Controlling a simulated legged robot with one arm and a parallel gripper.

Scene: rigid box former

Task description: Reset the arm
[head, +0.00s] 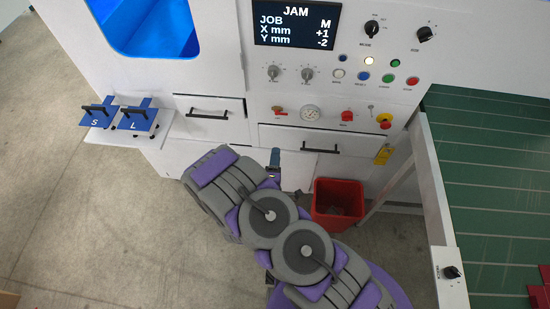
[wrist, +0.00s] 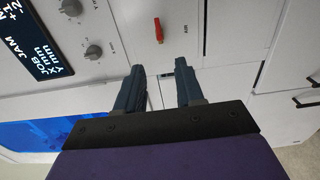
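My gripper shows in the wrist view (wrist: 158,88) with its two dark blue fingers apart and nothing between them. In the head view my gripper (head: 275,158) is small and partly hidden by my own arm, close to the machine's front below the gauge. My purple and grey arm is folded in front of the machine (head: 210,70). The display (head: 297,24) reads JAM, JOB M, X mm +1, Y mm -2. In the wrist view a red-handled lever (wrist: 158,30) lies beyond the fingertips, apart from them.
Blue plates marked S (head: 97,118) and L (head: 136,120) lie on a side shelf at left. Drawers (head: 208,117) have black handles. A red bin (head: 338,198) stands on the floor beside my arm. A green conveyor (head: 490,170) fills the right. Floor at left is clear.

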